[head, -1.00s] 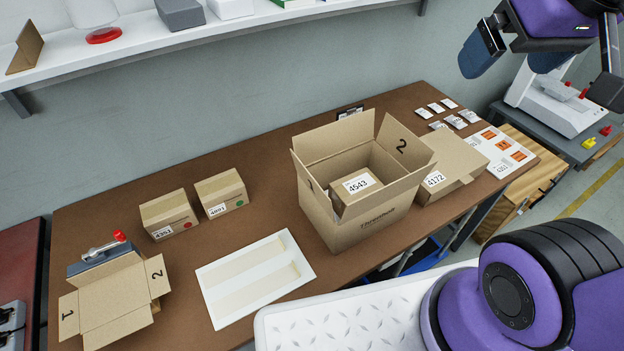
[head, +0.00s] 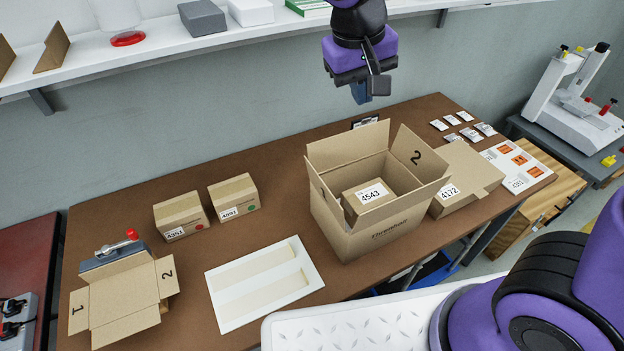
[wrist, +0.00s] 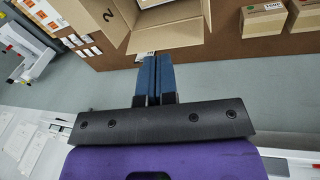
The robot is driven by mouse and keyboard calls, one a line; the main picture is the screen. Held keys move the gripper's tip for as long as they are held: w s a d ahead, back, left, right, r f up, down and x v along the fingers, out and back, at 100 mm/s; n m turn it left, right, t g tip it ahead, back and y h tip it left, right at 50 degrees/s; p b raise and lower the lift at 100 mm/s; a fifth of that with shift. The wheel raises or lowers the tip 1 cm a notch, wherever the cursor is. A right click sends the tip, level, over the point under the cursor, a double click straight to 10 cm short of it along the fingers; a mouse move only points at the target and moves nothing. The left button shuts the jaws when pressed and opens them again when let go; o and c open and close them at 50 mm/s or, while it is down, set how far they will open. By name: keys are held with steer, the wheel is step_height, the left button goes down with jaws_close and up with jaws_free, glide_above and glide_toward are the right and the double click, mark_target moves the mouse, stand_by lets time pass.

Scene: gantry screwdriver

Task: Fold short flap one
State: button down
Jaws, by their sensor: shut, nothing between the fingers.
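A large open cardboard box (head: 362,232) stands on the brown table with its flaps up. Its right short flap, marked 2 (head: 416,155), leans outward. The left short flap (head: 321,190) is seen nearly edge-on, and its number cannot be read. A small box labelled 4543 (head: 369,197) sits inside. My gripper (head: 362,98) is above the back edge of the table, above and behind the large box, and touches nothing. In the wrist view its blue fingers (wrist: 154,78) are together and empty, with the flap marked 2 (wrist: 108,16) to their left.
Two small cartons (head: 180,215) (head: 233,197) and a white tray (head: 265,282) lie left of the large box. A smaller open box (head: 122,295) is at the front left. A flat carton labelled 4172 (head: 462,172) lies close on the right. A shelf (head: 180,55) runs behind.

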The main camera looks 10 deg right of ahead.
steer(key=h, duration=0.1)
glide_above(325, 193)
steer(key=s+a, duration=0.1)
steer(key=a, duration=0.2)
step_height(325, 193, down, 7)
steer(key=s+a+f+n+h, duration=0.2)
steer(key=a+f, duration=0.6)
steer(key=w+d+f, duration=0.3)
steer(key=d+f, duration=0.4)
steer(key=d, duration=0.1)
steer(key=shift+f, duration=0.3)
steer(key=shift+w+d, duration=0.1)
steer(key=shift+w, duration=0.05)
steer(key=shift+d+r+y, duration=0.15)
steer(key=shift+y, duration=0.25)
